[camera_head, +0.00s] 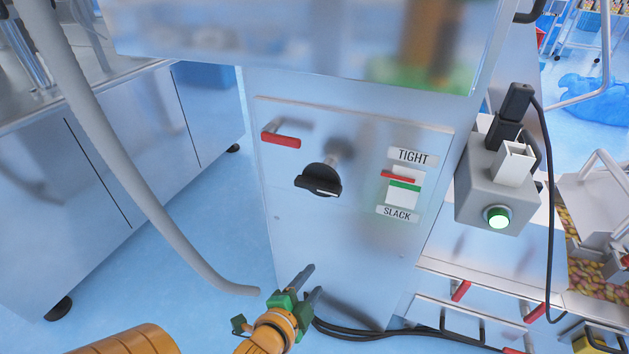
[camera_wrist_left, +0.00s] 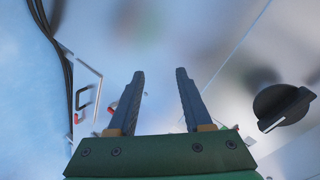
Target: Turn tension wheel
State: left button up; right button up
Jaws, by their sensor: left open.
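The black tension wheel (camera_head: 318,181) sticks out on a shaft from the upper middle of a grey metal panel (camera_head: 300,225). It shows at the right in the left wrist view (camera_wrist_left: 283,108), beside my fingers and apart from them. A gauge (camera_head: 402,187) stands to its right, between the TIGHT label (camera_head: 411,157) and the SLACK label (camera_head: 397,213). Its red mark lies just above its green band, on the TIGHT side. My left gripper (camera_head: 311,280) is open and empty, below the wheel near the panel's lower part. My right gripper is not in view.
A red-handled lever (camera_head: 281,139) sits left of the wheel. A grey box (camera_head: 497,190) with a lit green button (camera_head: 497,217) and plugs is at the right. Black cables (camera_head: 400,330) run along the panel's foot. A pale hose (camera_head: 130,170) hangs at the left.

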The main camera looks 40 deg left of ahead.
aim_at(316, 190)
pick_arm(q)
notch_tip(316, 190, up, 18)
jog(key=a+m+t+y+p, duration=0.2)
jog(key=a+m+t+p, duration=0.1)
jog(key=m+t+p, duration=0.2)
jog(key=x, duration=0.6)
jog(key=shift+w+d+f+b, duration=0.15)
jog(key=shift+w+f+b, duration=0.15)
jog(key=shift+b, duration=0.05)
jog(key=shift+w, duration=0.2)
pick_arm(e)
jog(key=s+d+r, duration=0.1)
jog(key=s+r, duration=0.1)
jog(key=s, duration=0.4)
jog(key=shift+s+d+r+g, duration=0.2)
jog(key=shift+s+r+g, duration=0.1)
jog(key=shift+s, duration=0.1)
pick_arm(q)
jog(key=shift+c, duration=0.2)
grip_shut()
